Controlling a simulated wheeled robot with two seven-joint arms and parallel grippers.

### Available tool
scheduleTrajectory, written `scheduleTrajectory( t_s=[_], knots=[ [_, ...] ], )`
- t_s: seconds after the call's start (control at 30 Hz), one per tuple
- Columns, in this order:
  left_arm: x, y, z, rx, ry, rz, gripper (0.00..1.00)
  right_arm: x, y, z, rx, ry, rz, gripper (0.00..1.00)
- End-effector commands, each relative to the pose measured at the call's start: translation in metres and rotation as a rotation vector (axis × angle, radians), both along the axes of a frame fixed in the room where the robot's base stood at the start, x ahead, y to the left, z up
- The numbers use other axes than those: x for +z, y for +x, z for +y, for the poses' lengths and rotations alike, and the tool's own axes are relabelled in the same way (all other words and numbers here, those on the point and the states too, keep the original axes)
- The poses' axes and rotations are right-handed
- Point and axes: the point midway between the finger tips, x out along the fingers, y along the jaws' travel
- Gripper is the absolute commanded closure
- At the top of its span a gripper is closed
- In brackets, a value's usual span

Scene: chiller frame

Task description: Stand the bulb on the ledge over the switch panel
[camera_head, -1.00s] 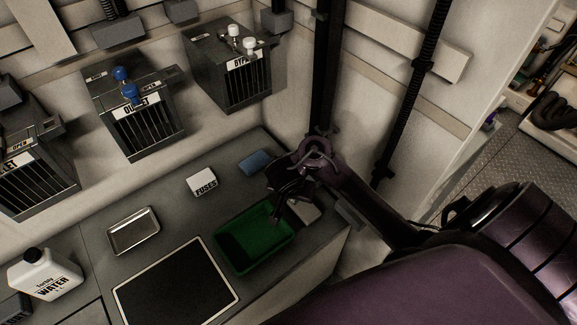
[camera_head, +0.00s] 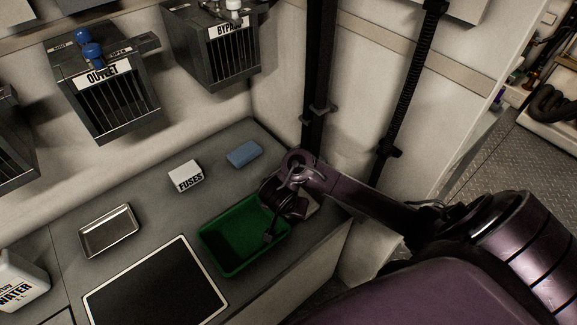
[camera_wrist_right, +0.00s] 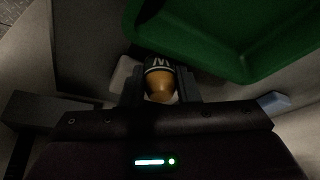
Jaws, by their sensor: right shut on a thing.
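My right gripper (camera_head: 272,222) is over the right end of the green tray (camera_head: 212,262), seen from behind in the head view. In the right wrist view the gripper (camera_wrist_right: 160,92) is shut on a small rounded amber thing with a dark, white-marked band, which looks like the bulb (camera_wrist_right: 160,82). The bulb cannot be made out in the head view. The green tray wall (camera_wrist_right: 190,62) is just beyond the fingers in the wrist view. My left gripper is not in view. I cannot tell which surface is the ledge over the switch panel.
Dark vented boxes marked OUTLET (camera_head: 112,100) and BYPASS (camera_head: 225,60) are on the back wall. The counter holds a FUSES box (camera_head: 186,176), a blue block (camera_head: 244,154), a metal tray (camera_head: 82,247), a black panel (camera_head: 155,290) and a water jug (camera_head: 18,280). A dark post (camera_head: 318,90) stands at the corner.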

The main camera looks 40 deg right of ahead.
Motion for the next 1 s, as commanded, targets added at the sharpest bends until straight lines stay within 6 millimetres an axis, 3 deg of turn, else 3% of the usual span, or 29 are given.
scheduleTrajectory(
  t_s=[0.3,0.33,0.5,0.8,1.0],
  knots=[
    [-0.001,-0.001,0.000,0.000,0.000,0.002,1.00,-0.002,0.000,0.000,0.002,0.000,0.001,0.93],
    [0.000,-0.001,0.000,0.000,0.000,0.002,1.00,-0.002,0.000,0.000,0.001,0.000,0.000,0.69],
    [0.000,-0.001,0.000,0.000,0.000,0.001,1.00,-0.001,0.000,0.000,0.001,0.000,0.000,0.49],
    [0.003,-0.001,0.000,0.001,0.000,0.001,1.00,0.004,0.001,0.000,0.001,0.000,-0.001,0.49],
    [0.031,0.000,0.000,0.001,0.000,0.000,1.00,0.032,-0.006,0.009,0.002,0.003,0.001,0.49]
  ],
)
